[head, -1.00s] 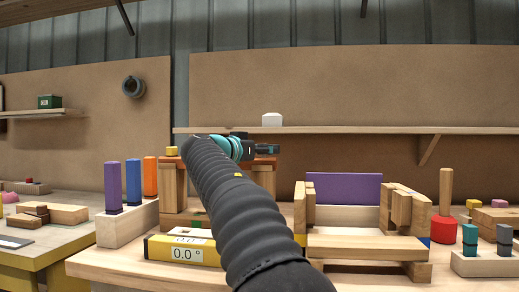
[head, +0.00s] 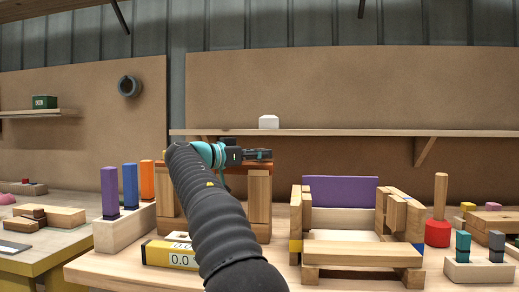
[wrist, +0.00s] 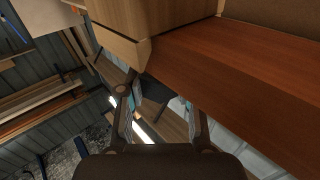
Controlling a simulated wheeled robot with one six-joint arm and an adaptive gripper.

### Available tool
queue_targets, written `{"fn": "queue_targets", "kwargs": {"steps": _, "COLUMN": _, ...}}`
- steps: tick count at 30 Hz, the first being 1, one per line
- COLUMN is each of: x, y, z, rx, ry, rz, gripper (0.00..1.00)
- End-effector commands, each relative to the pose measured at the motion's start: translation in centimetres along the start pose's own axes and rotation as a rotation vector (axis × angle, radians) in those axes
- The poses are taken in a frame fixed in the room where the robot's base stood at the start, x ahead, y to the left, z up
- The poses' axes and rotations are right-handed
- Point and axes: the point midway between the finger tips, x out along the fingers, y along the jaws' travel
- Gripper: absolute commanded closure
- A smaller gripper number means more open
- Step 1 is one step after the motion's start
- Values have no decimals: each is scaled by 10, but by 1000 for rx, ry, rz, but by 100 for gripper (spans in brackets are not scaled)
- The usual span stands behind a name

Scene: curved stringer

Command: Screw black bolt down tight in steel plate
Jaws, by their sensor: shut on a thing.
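My gripper (head: 258,154) shows in the head view, pointing right beside the red-brown plank (head: 232,168) that lies across upright wooden blocks. In the wrist view my gripper's two fingers (wrist: 160,105) stand some way apart with teal pads. A dark grey thing (wrist: 154,98) shows between them, and my gripper is shut on it. Its shape is mostly hidden, so I cannot tell whether it is the black bolt. The plank (wrist: 235,70) lies close to the fingers in the wrist view. I cannot make out a black bolt or a steel plate in either view.
A yellow digital level (head: 170,254) lies on the front of the bench. A wooden assembly with a purple panel (head: 340,190) stands to the right. Purple, blue and orange pegs stand in a block (head: 125,228) at left. A wall shelf (head: 350,132) runs behind.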

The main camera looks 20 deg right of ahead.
Motion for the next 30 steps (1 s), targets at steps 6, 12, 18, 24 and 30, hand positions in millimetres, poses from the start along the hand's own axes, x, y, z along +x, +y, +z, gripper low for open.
{"fn": "queue_targets", "kwargs": {"steps": 6, "x": 0, "y": 0, "z": 3, "rx": -1, "ry": -3, "rz": 35, "gripper": 100}}
{"fn": "queue_targets", "kwargs": {"steps": 12, "x": 0, "y": -1, "z": 4, "rx": -3, "ry": -4, "rz": 38, "gripper": 100}}
{"fn": "queue_targets", "kwargs": {"steps": 18, "x": 0, "y": -3, "z": 7, "rx": -3, "ry": -4, "rz": 117, "gripper": 100}}
{"fn": "queue_targets", "kwargs": {"steps": 24, "x": 2, "y": -2, "z": 8, "rx": -6, "ry": -2, "rz": 178, "gripper": 100}}
{"fn": "queue_targets", "kwargs": {"steps": 30, "x": 3, "y": -2, "z": 10, "rx": -12, "ry": -5, "rz": 189, "gripper": 100}}
